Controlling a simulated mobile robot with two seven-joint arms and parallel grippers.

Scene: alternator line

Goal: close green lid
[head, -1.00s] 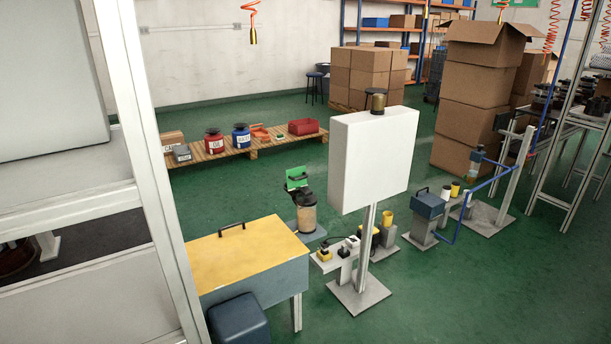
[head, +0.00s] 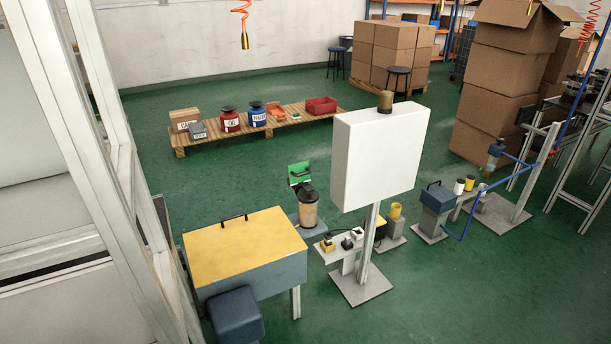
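The green lid (head: 300,173) stands raised, tilted up, behind a cylindrical tan container with a dark top (head: 308,209). Both are on a grey stand beyond the yellow-topped bench, left of the white panel. What the lid is hinged to is partly hidden by the dark top in front of it. Neither of my grippers shows in the head view.
A yellow-topped bench (head: 243,246) with a black handle and a blue-grey stool (head: 235,315) stand in front. A white panel on a post (head: 378,155) stands to the right. A pallet (head: 265,131) holds several containers behind. Green floor is free between pallet and stands.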

